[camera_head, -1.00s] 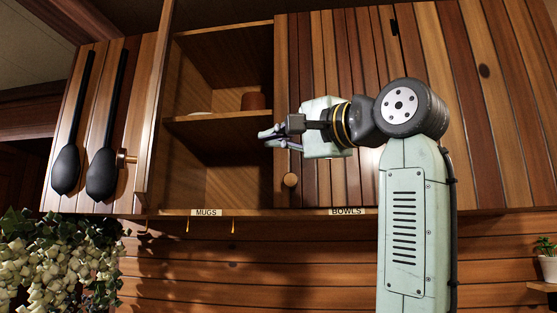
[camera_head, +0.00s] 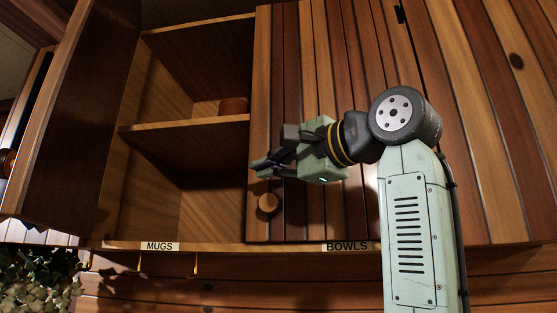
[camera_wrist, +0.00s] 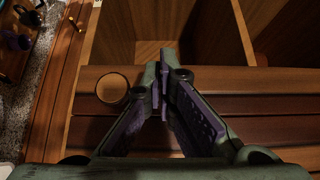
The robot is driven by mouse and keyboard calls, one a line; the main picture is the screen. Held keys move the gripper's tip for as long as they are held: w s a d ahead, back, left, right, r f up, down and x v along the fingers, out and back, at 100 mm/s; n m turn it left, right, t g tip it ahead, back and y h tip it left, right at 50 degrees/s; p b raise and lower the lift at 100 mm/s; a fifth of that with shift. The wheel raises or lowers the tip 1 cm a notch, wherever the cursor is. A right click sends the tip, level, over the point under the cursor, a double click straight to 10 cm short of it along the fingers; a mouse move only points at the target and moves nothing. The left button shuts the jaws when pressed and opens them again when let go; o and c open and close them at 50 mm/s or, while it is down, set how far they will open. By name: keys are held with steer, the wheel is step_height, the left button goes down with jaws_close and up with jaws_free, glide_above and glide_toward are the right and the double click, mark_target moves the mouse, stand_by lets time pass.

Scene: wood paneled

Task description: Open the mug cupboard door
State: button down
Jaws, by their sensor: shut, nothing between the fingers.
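The mug cupboard (camera_head: 210,205) stands open above the MUGS label (camera_head: 160,246) in the head view. Its door (camera_head: 75,110) is swung out to the left, with its plain inner face showing. The door's round knob (camera_head: 7,162) shows at the far left edge. A reddish-brown mug-like thing (camera_head: 233,106) is on the middle shelf. My gripper (camera_head: 262,167) is shut and empty in front of the bowls door, right of the mug opening and apart from the mug door. The wrist view shows its closed fingers (camera_wrist: 163,75).
The bowls door (camera_head: 320,130) is closed, its round knob (camera_head: 268,204) just below my gripper; the knob also shows in the wrist view (camera_wrist: 112,88). Hooks (camera_head: 196,264) hang below the cupboard. A leafy plant (camera_head: 40,280) is at lower left. The mug opening is unobstructed.

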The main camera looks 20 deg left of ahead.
steer(key=a, duration=0.1)
steer(key=a+p, duration=0.1)
steer(key=a, duration=0.1)
steer(key=s+a+p, duration=0.1)
steer(key=a, duration=0.1)
steer(key=shift+a, duration=0.2)
steer(key=shift+s, duration=0.1)
